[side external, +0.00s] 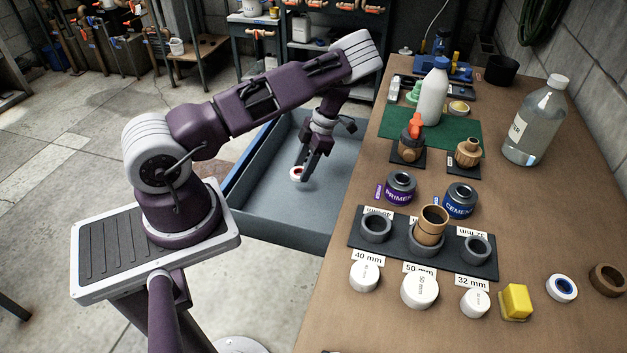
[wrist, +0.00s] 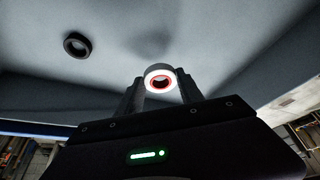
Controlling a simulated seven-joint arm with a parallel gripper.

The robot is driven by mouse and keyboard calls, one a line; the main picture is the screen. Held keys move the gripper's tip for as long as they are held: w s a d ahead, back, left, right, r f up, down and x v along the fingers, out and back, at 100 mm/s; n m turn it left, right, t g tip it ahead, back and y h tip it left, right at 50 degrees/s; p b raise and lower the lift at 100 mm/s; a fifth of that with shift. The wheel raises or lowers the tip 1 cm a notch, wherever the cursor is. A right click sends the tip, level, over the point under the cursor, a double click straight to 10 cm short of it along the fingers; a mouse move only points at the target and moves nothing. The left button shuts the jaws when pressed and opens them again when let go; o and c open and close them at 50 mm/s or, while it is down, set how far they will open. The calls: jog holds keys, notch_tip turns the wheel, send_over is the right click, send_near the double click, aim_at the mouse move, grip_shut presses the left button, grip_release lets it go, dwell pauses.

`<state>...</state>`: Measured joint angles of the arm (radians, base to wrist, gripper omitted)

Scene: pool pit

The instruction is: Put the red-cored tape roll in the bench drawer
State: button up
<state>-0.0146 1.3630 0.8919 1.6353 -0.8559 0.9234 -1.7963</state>
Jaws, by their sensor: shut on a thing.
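The red-cored tape roll (side external: 296,175) is white with a red inner ring. My gripper (side external: 305,170) points down inside the outline of the open bench drawer (side external: 290,236) and is shut on the roll. In the wrist view the roll (wrist: 159,69) sits between the two fingertips (wrist: 161,87), its red core facing the camera. The drawer is a grey-blue tray pulled out on the left side of the bench. I cannot tell whether the roll touches the drawer floor.
A dark ring (wrist: 77,45) lies in the drawer in the wrist view. The bench top (side external: 553,210) holds a blue-cored roll (side external: 562,288), a brown ring (side external: 607,280), a yellow block (side external: 516,301), cans, bottles and pipe fittings. Most of the drawer floor is clear.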

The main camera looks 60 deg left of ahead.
aim_at(304, 187)
jog(key=shift+f, duration=2.4)
jog(key=o, duration=1.3)
jog(key=shift+f, duration=0.1)
